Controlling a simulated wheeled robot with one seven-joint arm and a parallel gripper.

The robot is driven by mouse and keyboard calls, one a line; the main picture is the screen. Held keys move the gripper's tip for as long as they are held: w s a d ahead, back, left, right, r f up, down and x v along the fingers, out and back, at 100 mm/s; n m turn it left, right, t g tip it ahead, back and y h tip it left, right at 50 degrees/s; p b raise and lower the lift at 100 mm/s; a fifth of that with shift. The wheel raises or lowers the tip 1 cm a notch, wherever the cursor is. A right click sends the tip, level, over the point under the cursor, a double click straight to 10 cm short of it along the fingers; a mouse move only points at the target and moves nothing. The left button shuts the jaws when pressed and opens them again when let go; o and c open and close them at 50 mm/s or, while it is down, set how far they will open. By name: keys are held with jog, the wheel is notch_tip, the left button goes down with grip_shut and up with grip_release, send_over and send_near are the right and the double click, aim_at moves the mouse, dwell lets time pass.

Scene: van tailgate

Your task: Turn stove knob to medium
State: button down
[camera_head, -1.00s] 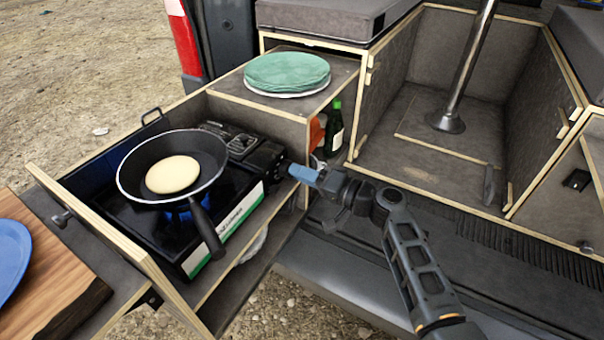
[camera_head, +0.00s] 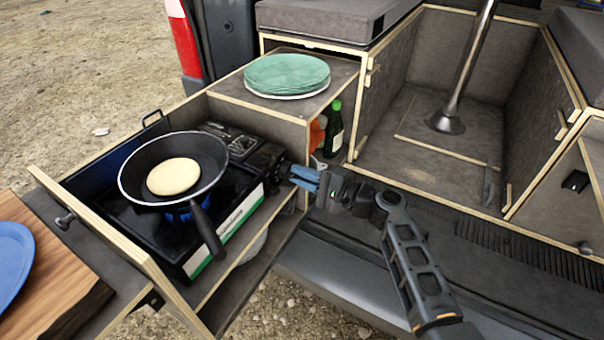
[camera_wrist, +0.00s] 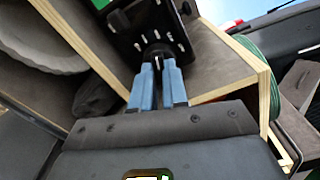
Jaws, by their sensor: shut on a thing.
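The black camping stove (camera_head: 240,205) sits in the pulled-out drawer, with a blue glow under the pan. Its knob (camera_wrist: 157,49) is on the black end panel (camera_wrist: 150,25) with white marks, seen in the wrist view. My gripper (camera_wrist: 158,68) has its two blue fingers closed on the knob, one on each side. In the head view my gripper (camera_head: 294,175) reaches the stove's right end from the right, and the knob is mostly hidden there. I cannot read the knob's setting.
A frying pan (camera_head: 136,190) with a pancake (camera_head: 173,177) stands on the stove, handle toward the front. Green plates (camera_head: 287,72) are stacked on the cabinet behind. A dark bottle (camera_head: 334,128) stands in the cabinet opening. A wooden board (camera_head: 75,285) and blue plate (camera_head: 12,262) are at left.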

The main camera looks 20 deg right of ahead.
jog(key=shift+f+m, duration=0.1)
jog(key=shift+m, duration=0.5)
jog(key=c, duration=1.1)
grip_release()
jog(key=shift+c, duration=0.2)
jog(key=v, duration=0.7)
jog(key=shift+s+d+b, duration=0.25)
jog(key=shift+s+b, duration=0.05)
